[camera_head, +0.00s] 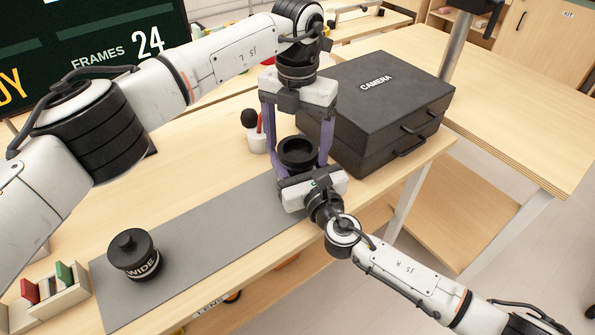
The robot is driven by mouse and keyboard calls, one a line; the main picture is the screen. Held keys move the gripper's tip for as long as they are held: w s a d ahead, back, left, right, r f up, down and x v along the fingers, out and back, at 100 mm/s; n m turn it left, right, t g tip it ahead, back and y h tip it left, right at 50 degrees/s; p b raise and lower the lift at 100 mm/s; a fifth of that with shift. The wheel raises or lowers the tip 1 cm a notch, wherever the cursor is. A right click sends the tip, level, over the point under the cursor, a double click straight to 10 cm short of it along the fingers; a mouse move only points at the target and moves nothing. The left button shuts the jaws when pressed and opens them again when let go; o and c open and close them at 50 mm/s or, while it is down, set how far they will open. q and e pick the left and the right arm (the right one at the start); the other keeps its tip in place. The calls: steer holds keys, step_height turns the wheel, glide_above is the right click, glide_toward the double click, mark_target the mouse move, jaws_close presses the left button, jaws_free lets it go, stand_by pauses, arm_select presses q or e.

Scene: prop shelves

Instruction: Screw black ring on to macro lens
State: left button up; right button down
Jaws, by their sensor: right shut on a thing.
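A black round piece with a hollow top (297,152) is held upright above the far end of the grey mat. I cannot tell whether it is the macro lens, the black ring or both together; no label shows on it. My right gripper (299,168) reaches in from the lower right and is shut on this piece; its fingertips are partly hidden. My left gripper (298,125) comes down from above with its purple fingers wide apart, one to each side of the black piece. It looks open; whether its fingers touch the piece is unclear.
A black lens marked WIDE (134,255) stands on the grey mat (205,240). A black CAMERA case (380,95) is behind to the right. A white holder (257,140) with a black-bulbed tool stands behind my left gripper. A wooden card rack (62,295) is at the lower left.

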arm_select(q)
steer(key=shift+s+d+r, duration=0.1)
steer(key=shift+d, duration=0.05)
steer(key=shift+r, duration=2.15)
steer(key=shift+c, duration=0.3)
step_height(320, 180, up, 4)
steer(key=n, duration=0.3)
steer(key=shift+f, duration=0.25)
steer(key=shift+f, duration=4.05)
